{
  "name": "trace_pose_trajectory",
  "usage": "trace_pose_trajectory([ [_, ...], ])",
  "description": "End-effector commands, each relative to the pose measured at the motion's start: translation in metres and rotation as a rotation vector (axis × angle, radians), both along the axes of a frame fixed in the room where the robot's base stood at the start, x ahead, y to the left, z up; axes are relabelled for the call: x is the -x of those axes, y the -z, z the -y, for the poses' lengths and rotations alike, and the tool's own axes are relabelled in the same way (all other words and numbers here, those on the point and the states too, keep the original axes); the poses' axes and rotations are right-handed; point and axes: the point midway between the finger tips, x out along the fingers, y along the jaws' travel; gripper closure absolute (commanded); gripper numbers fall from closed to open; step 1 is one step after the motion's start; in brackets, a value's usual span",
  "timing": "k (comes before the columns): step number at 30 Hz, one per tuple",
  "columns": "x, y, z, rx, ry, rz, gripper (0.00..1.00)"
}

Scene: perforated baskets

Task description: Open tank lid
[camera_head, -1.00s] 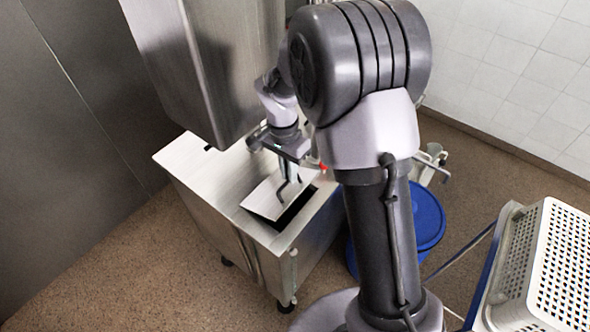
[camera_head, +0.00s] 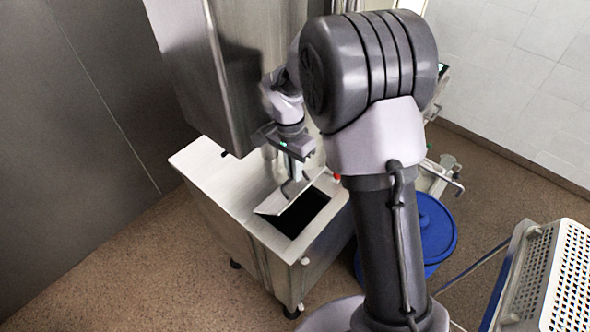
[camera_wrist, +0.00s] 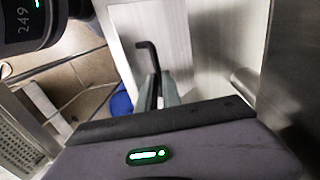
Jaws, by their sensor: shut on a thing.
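The steel tank (camera_head: 215,190) stands at the middle left in the head view. Its lid (camera_head: 284,207) is a flat metal plate, tilted up over a dark rectangular opening (camera_head: 304,214). My gripper (camera_head: 292,182) is at the lid's upper side. In the wrist view my gripper (camera_wrist: 157,92) is shut on the lid's dark bent handle (camera_wrist: 150,60), with the bright lid plate (camera_wrist: 180,35) behind it. The exact contact of the fingertips is small and partly hidden.
A large steel housing (camera_head: 190,60) rises close behind the tank. A blue bin (camera_head: 432,235) stands right of the tank. White perforated baskets (camera_head: 560,270) are at the lower right. Brown floor (camera_head: 130,260) is free at the lower left.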

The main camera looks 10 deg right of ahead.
Motion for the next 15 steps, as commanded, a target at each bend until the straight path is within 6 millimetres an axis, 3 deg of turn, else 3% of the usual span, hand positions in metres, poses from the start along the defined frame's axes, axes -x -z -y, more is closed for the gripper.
trace_pose_trajectory([
  [1,0.0001,0.0016,-0.0009,-0.001,-0.002,-0.001,1.0],
  [2,0.0001,0.0016,-0.0009,-0.001,-0.002,-0.001,0.85],
  [3,0.0002,0.0015,-0.0009,-0.001,-0.002,-0.001,0.77],
  [5,0.0002,0.0013,-0.0007,-0.001,-0.002,-0.001,0.69],
  [15,0.0001,0.0005,-0.0001,0.0,-0.001,0.0,0.69],
])
